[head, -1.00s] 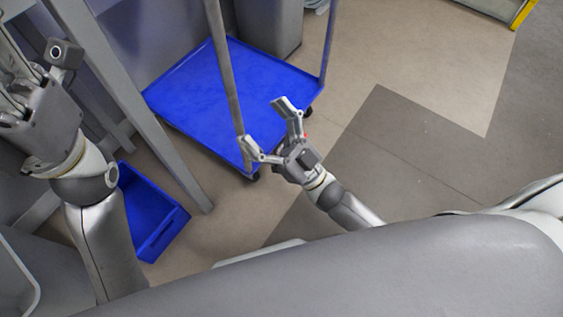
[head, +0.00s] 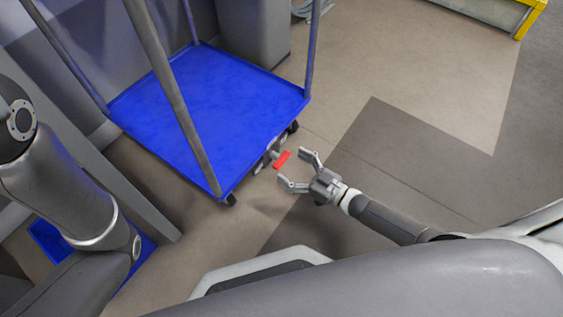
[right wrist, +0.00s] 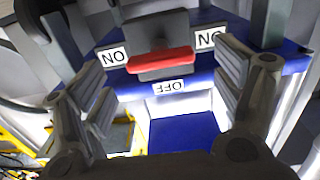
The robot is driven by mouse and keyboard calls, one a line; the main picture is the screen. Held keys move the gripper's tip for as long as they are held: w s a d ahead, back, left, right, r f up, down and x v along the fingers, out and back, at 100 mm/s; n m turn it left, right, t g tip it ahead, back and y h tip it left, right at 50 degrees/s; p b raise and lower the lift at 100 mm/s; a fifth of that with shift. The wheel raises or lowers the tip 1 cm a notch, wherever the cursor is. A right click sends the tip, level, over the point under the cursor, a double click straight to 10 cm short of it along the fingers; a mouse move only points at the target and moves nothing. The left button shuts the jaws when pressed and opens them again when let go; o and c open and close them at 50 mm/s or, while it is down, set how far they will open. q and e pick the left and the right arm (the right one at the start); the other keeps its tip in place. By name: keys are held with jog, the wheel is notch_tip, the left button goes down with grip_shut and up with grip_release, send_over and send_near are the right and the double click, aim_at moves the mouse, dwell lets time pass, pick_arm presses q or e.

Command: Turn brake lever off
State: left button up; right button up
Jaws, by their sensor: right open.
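The brake lever (head: 282,159) is a red bar on the near edge of the blue cart (head: 205,110). In the right wrist view the red lever (right wrist: 160,61) lies across a dark grey block, with upside-down ON labels (right wrist: 112,56) on both sides and an upside-down OFF label (right wrist: 168,86) below it. My right gripper (head: 294,170) is open and empty, just in front of the lever. In the right wrist view its fingers (right wrist: 163,78) stand on either side of the lever, apart from it. My left gripper is out of view; only its arm shows.
The cart has upright grey poles (head: 174,90) and dark wheels. A blue bin (head: 47,240) on the floor at the left is partly hidden by my left arm. A grey container stands behind the cart. The floor to the right is clear.

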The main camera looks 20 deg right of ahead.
aim_at(284, 161)
jog(key=shift+b+x, duration=0.65)
jog(key=shift+x, duration=1.5)
jog(key=shift+c, duration=0.4)
jog(key=c, duration=0.9)
jog(key=shift+c, duration=0.2)
